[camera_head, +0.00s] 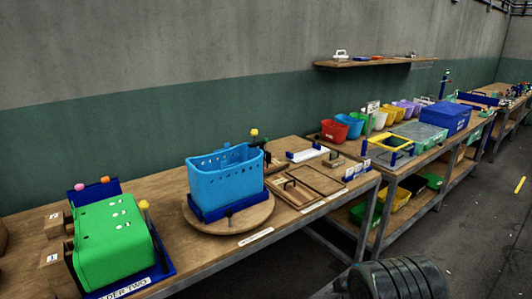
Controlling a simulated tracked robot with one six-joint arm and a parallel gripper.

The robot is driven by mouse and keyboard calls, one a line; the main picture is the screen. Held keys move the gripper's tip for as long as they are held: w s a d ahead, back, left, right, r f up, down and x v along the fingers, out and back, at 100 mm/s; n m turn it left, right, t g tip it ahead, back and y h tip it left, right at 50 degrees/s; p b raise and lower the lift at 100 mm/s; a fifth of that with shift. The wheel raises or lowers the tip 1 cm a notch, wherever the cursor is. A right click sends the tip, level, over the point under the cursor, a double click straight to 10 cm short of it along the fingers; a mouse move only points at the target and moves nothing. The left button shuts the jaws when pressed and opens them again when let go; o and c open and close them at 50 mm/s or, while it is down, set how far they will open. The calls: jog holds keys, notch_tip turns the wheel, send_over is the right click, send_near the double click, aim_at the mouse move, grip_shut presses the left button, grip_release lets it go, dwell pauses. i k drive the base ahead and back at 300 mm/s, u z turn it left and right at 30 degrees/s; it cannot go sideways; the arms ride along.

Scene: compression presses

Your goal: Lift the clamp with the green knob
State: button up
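I cannot make out a clamp with a green knob in this view. A green box-shaped part (112,240) sits in a blue holder (165,268) at the lower left, with a label reading "...LDER TWO". The knobs I see around it are pink (79,187), orange (104,180) and yellow (145,204). A blue perforated basket (226,177) stands in a blue base on a round wooden turntable (256,218), with a yellow knob (254,132) behind its right side. My gripper's fingers are not in view.
Wooden trays (322,178) lie right of the turntable. Farther right are coloured bins (335,131), a yellow frame (391,141) and a blue box (446,117). A shelf (375,64) hangs on the wall. A dark ribbed part (392,280) fills the bottom right; floor beyond is open.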

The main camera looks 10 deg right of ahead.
aim_at(268, 155)
jog(key=z, duration=0.55)
jog(key=k, duration=1.35)
jog(key=z, duration=0.65)
jog(key=i, duration=2.05)
jog(key=u, duration=0.45)
jog(key=i, duration=0.65)
jog(key=u, duration=0.55)
